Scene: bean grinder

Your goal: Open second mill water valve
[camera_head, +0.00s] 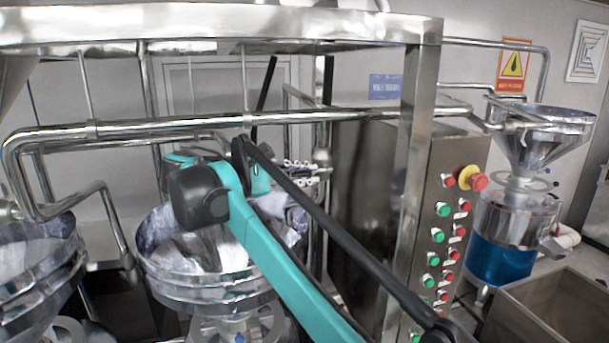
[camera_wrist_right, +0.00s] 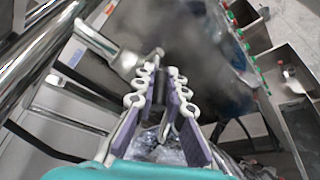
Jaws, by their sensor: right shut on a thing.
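My right gripper (camera_head: 322,169) is partly visible in the head view, at the end of my teal arm, with its pale fingers pointing right above the middle mill. In the right wrist view my right gripper (camera_wrist_right: 164,80) has its two purple-padded fingers close together around a thin grey lever of a water valve (camera_wrist_right: 126,62). The valve sits at the end of a metal pipe (camera_wrist_right: 95,38) that comes in from the upper left. The middle mill's metal hopper (camera_head: 205,283) stands below. My left gripper is not in view.
A horizontal steel pipe (camera_head: 180,131) and a steel frame post (camera_head: 407,180) stand close to my right arm. A control cabinet (camera_head: 425,215) with red and green buttons is on the right. Other hoppers stand at the far left (camera_head: 35,265) and right (camera_head: 540,140).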

